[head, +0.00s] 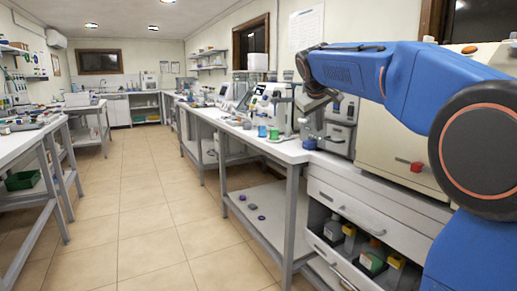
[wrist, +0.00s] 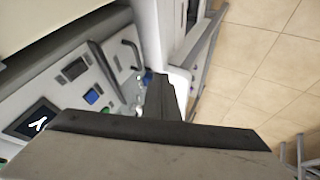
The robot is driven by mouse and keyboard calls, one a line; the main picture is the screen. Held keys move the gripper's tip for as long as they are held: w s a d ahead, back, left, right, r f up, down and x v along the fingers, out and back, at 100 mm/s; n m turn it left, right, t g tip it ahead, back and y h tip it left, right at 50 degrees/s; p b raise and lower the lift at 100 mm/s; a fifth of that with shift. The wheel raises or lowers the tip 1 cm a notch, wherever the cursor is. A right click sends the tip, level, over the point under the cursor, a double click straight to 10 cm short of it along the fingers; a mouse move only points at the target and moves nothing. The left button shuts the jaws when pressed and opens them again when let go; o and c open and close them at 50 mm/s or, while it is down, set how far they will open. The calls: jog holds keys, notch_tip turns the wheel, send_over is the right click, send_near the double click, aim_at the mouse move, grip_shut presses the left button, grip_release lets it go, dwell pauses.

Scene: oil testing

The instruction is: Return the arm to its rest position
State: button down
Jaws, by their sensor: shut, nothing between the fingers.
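My blue arm (head: 385,75) reaches across the right side of the head view, over the right-hand bench. My gripper (head: 316,103) hangs from its far end above the bench, and its fingertips are hard to make out against the equipment behind. In the wrist view my gripper (wrist: 163,97) shows as dark finger parts, shut with nothing held. A grey-white instrument (wrist: 85,75) with a small screen and a handle fills the left of that view.
The bench top (head: 262,145) carries instruments, a green container (head: 274,133) and a blue container (head: 262,131). The tiled floor (head: 140,200) in the middle is clear.

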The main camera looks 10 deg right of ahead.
jog(key=s+a+f+y, duration=0.1)
jog(key=s+a+f, duration=0.1)
jog(key=s+f, duration=0.8)
jog(key=s+a+f+m+g+y, duration=0.1)
jog(key=s+a+f, duration=0.2)
jog(key=s+f, duration=0.7)
jog(key=s+a+f+m+g+y, duration=0.1)
jog(key=s+f, duration=1)
jog(key=s, duration=1.2)
jog(key=shift+s+a+y, duration=0.2)
jog(key=shift+a+y, duration=0.4)
jog(key=shift+a, duration=0.55)
